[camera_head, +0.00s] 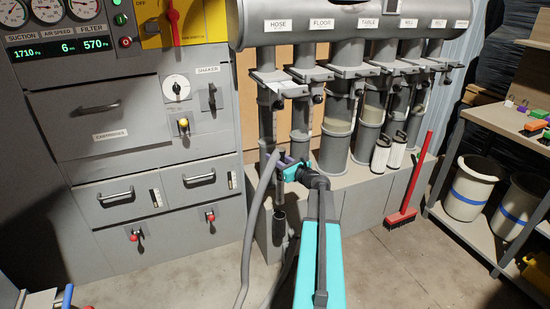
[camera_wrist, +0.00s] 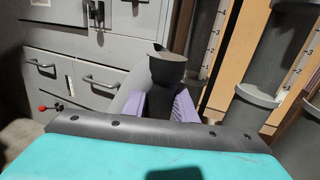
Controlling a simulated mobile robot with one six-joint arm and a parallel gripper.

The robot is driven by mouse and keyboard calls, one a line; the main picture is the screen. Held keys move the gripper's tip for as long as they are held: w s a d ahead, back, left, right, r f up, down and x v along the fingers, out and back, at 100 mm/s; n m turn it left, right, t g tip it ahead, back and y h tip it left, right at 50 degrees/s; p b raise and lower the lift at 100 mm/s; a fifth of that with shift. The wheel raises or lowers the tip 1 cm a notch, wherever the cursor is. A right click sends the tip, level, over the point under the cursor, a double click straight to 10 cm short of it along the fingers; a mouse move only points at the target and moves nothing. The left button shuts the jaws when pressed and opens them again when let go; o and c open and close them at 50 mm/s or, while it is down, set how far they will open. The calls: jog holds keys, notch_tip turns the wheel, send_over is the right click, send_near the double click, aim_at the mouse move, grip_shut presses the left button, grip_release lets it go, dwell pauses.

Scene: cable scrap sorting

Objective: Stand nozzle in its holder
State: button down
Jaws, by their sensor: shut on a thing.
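My gripper (camera_head: 287,161) is in front of the pipe row in the head view. In the wrist view its lavender fingers (camera_wrist: 160,105) are shut on the dark grey nozzle (camera_wrist: 166,72), whose wide, slanted end points up between them. In the head view the nozzle is small and mostly hidden by my gripper. A grey hose (camera_head: 254,225) hangs down just left of my gripper. A dark upright tube (camera_head: 279,228) stands below my gripper at the plinth front; I cannot tell whether it is the holder.
Labelled pipes with slide gates stand on a grey plinth (camera_head: 352,205) behind. A grey machine (camera_head: 150,150) with drawers stands left. A red broom (camera_head: 413,180) leans against the plinth. A shelf (camera_head: 490,125) with bins is at right.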

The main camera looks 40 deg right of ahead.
notch_tip(320, 180, down, 20)
jog(key=b, duration=1.2)
jog(key=shift+b, duration=0.35)
dwell(1.6)
jog(key=shift+f, duration=0.1)
dwell(1.0)
jog(key=c, duration=1.4)
grip_release()
jog(key=shift+o, duration=0.2)
jog(key=shift+s, duration=0.1)
jog(key=s+a+p, duration=0.1)
jog(key=s+p, duration=0.1)
jog(key=s, duration=1.1)
jog(key=shift+s+p, duration=0.35)
